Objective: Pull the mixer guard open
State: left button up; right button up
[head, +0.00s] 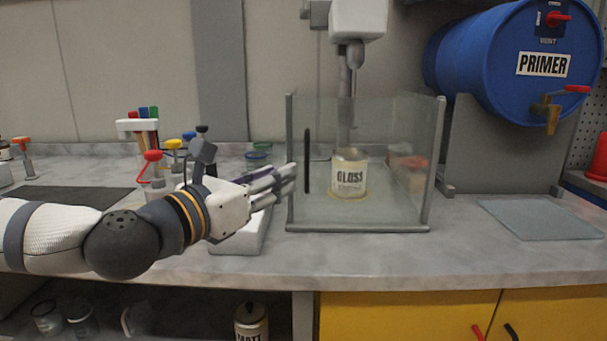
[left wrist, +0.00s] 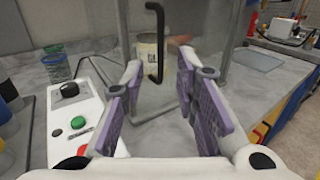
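The mixer guard (head: 395,130) is a clear box with grey edges on the bench, and it looks closed around a can labelled GLOSS (head: 350,172). A black upright handle (head: 307,160) is on its front left; it also shows in the left wrist view (left wrist: 154,45). My left gripper (head: 289,180) is just left of the handle in the head view. In the left wrist view my left gripper (left wrist: 160,95) has its purple-padded fingers spread, with nothing between the pads; the handle is ahead of them. Whether a finger touches the guard cannot be told. My right gripper is not in view.
A white control box (left wrist: 75,115) with a black knob and green and red buttons lies left of the gripper. The mixer head (head: 357,20) hangs above the guard. A blue PRIMER drum (head: 490,60) is at right. The bench front (head: 400,262) is clear.

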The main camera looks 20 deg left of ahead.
pick_arm(q)
jog(key=x, duration=0.8)
jog(key=shift+f, duration=0.15)
grip_shut()
